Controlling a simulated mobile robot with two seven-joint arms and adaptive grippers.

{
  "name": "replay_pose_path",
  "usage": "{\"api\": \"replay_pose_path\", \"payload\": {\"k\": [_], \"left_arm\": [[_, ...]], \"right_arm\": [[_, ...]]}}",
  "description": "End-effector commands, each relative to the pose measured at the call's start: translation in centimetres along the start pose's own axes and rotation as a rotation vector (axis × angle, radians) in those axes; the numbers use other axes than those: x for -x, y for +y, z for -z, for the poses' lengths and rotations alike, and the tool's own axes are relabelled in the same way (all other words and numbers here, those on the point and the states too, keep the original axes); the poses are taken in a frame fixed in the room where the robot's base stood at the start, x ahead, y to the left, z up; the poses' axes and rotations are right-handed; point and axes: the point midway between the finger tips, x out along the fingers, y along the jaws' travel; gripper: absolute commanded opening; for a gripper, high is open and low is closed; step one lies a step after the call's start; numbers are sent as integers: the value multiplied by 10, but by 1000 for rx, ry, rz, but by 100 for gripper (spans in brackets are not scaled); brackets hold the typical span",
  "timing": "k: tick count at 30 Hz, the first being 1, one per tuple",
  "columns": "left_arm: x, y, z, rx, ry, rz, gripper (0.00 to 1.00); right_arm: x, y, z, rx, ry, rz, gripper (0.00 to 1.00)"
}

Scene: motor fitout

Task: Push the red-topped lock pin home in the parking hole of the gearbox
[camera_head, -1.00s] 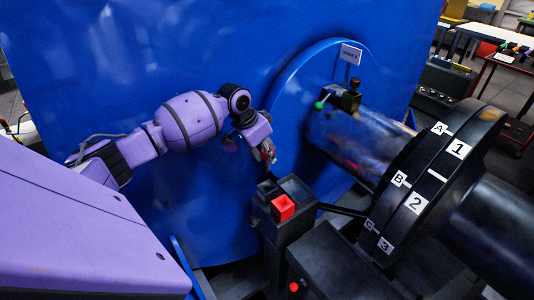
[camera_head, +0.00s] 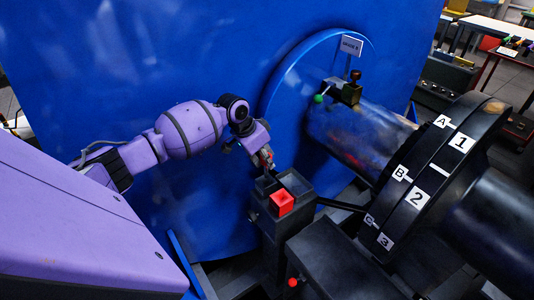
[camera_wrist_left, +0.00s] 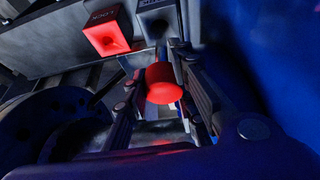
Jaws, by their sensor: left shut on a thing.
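The red-topped lock pin (camera_wrist_left: 163,84) sits between the two fingers of my left gripper (camera_wrist_left: 162,92), which is shut on it. Its red head faces the wrist camera, and its thin shank points toward the grey socket (camera_wrist_left: 157,24) on the gearbox. I cannot tell whether the tip is inside that socket. A red socket marked LOCK (camera_wrist_left: 106,35) lies beside the grey one. In the head view, my left gripper (camera_head: 266,164) is just above the far side of the dark gearbox block (camera_head: 276,232) with its red socket (camera_head: 282,201). My right gripper is out of view.
A big blue housing (camera_head: 220,60) stands close behind my left arm. To the right are a shaft (camera_head: 362,138) and a black ring (camera_head: 432,180) with letter and number plates. A green-knobbed lever (camera_head: 318,99) and a red knob (camera_head: 293,282) stick out nearby.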

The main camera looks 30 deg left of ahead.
Motion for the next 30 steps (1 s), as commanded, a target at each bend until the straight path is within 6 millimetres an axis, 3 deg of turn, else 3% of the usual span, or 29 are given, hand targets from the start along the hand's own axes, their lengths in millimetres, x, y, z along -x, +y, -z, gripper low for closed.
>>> {"api": "replay_pose_path", "payload": {"k": [30], "left_arm": [[-3,0,0,-1,4,2,0]], "right_arm": [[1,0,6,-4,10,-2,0]]}}
